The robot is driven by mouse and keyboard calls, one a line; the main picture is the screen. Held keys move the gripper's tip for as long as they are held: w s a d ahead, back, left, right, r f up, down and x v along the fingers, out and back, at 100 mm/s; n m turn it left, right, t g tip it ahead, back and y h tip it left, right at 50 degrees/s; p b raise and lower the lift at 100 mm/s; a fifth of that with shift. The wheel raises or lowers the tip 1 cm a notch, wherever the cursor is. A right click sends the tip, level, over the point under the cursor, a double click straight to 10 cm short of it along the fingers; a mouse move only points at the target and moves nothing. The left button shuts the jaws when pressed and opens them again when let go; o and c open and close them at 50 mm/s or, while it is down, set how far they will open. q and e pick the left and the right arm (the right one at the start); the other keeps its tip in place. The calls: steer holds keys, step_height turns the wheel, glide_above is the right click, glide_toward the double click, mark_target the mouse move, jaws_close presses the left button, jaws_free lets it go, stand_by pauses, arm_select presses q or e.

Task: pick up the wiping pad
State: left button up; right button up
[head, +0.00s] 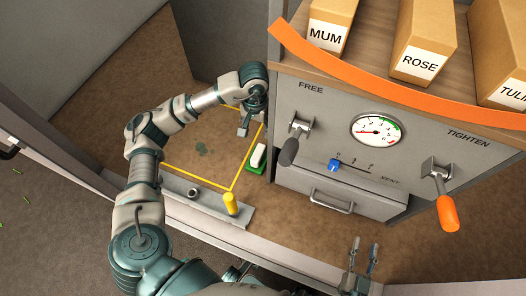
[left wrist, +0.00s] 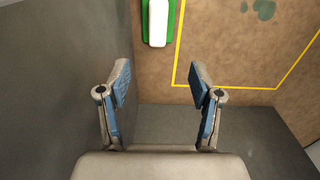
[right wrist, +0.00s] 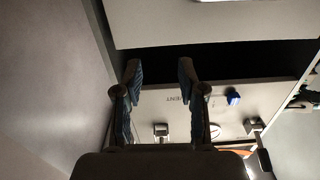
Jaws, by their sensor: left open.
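The wiping pad (head: 257,162) is green with a white block-shaped grip on top. It lies on the brown surface next to the grey cabinet, just outside the yellow outline. In the left wrist view the pad (left wrist: 145,35) is at the top, beyond the fingertips and apart from them. My left gripper (head: 244,126) is above and behind the pad in the head view; its fingers (left wrist: 160,84) are spread and empty. My right gripper (head: 359,258) is at the bottom of the head view, away from the pad, with its fingers (right wrist: 159,75) apart and nothing between them.
The grey cabinet (head: 300,165) stands right of the pad, with a dark-handled lever (head: 289,151), an orange-handled lever (head: 446,210), a gauge (head: 376,130) and a drawer (head: 340,198). A yellow cylinder (head: 230,203) stands on the front ledge. Greenish stains (head: 202,149) lie inside the yellow outline.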

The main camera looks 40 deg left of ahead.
arm_select(q)
steer(key=b, duration=0.2)
glide_above(258, 152)
step_height(258, 152, down, 10)
steer(key=shift+a+r, duration=0.1)
steer(key=shift+a, duration=0.05)
steer(key=shift+f, duration=0.55)
steer(key=f+b, duration=0.1)
steer(key=f, duration=0.1)
steer(key=f+b, duration=0.1)
steer(key=f, duration=0.1)
steer(key=shift+d+f, duration=0.2)
steer(key=shift+f, duration=0.4)
steer(key=shift+r, duration=0.1)
steer(key=shift+c, duration=0.4)
jaws_close()
arm_select(e)
steer(key=s+r+m+t+y, duration=0.1)
steer(key=s+r+t, duration=0.2)
steer(key=r+t, duration=0.5)
steer(key=shift+r, duration=0.2)
